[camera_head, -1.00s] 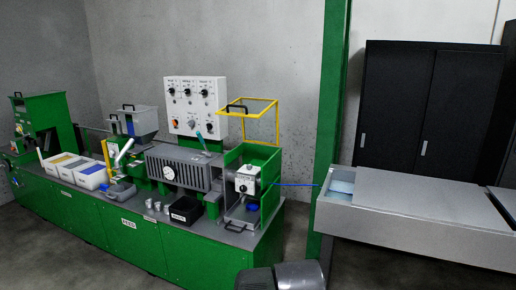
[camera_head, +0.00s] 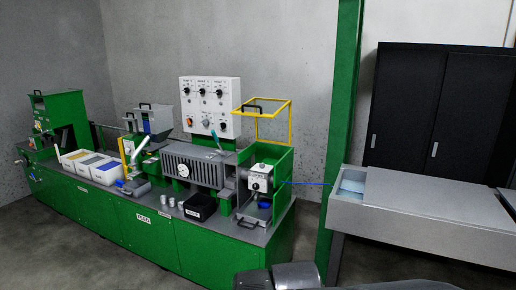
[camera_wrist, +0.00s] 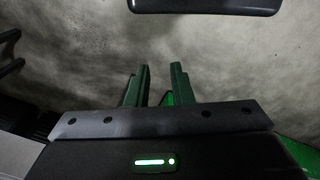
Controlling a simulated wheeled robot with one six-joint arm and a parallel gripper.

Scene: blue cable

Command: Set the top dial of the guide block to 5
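The guide block (camera_head: 259,179) is a small white box with a dark dial on its front, inside the open green housing at the right end of the green machine bench. Its dial marks are too small to read. The thin blue cable (camera_head: 310,184) runs from the housing to the grey trough at right. My gripper (camera_wrist: 160,76) shows in the wrist view with its two dark green fingers apart and nothing between them. It points at bare grey wall or floor, away from the block. The head view does not show the gripper's fingers.
A yellow frame guard (camera_head: 273,118) stands raised above the housing. A white control panel (camera_head: 210,104) with several knobs stands behind the bench. A black bin (camera_head: 201,206) and small cups sit on the bench. The grey trough (camera_head: 430,215) stands right, past a green post (camera_head: 341,130).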

